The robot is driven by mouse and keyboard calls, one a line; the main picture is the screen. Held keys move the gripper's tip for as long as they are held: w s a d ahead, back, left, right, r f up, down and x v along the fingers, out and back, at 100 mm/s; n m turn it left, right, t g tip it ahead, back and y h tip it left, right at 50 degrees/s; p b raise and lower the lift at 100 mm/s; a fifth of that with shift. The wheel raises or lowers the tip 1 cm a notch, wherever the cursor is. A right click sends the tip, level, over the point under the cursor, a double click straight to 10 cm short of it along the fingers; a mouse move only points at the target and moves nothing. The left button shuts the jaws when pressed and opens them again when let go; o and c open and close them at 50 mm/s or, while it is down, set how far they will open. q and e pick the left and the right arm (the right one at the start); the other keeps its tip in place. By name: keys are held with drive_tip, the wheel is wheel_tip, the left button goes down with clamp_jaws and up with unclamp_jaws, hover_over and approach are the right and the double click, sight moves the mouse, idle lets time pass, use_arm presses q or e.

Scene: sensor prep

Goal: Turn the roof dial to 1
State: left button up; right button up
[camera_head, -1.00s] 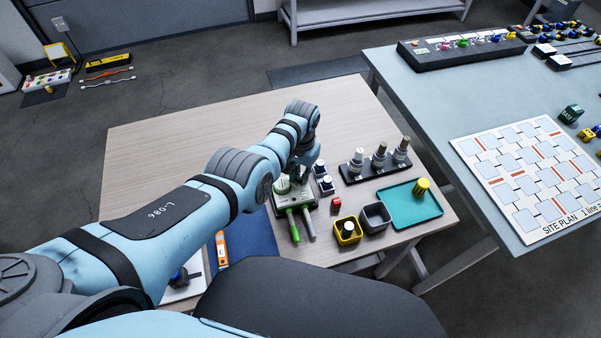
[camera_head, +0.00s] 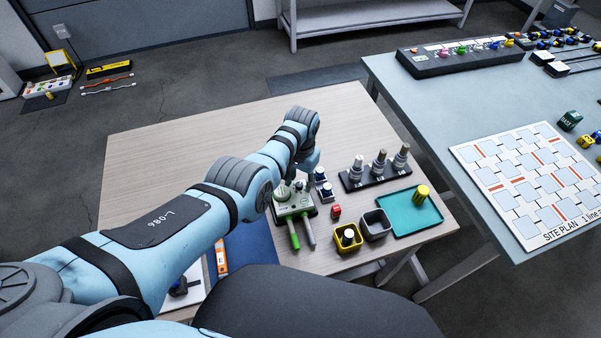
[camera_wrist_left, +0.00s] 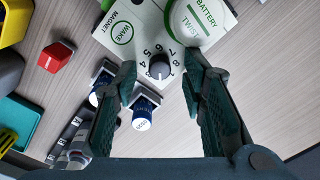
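The white device (camera_head: 297,207) stands on the wooden table, with a green and a grey handle toward me. In the left wrist view its dial (camera_wrist_left: 159,67) is a dark round knob with a light mark, ringed by numbers; 4 to 8 are readable. Which number the mark points at is too small to tell. My left gripper (camera_wrist_left: 160,60) is open, its two fingers on either side of the dial in the picture, with gaps on both sides. In the head view my left wrist (camera_head: 305,160) is above the device and mostly hides the fingers. My right gripper is not in view.
Two blue-and-white capped pieces (camera_wrist_left: 143,113) stand close beside the device, near the left finger. A red block (camera_head: 336,211), yellow bin (camera_head: 348,246), grey bin (camera_head: 376,231), teal tray (camera_head: 408,226) and black rack (camera_head: 374,177) are to the right. The table's far left is clear.

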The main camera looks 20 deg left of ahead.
sight(300, 182)
use_arm(q)
wheel_tip(300, 182, up, 12)
drive_tip(key=shift+d+f, duration=0.15)
drive_tip(key=f+m+b, duration=0.2)
drive_tip(key=f+m, duration=0.4)
drive_tip(key=f+m+b, duration=0.3)
drive_tip(key=f+m, duration=0.3)
drive_tip(key=shift+a+f+m, duration=0.1)
drive_tip(key=shift+a+m, duration=0.1)
drive_tip(key=shift+m, duration=0.2)
drive_tip(key=shift+s, duration=0.1)
clamp_jaws()
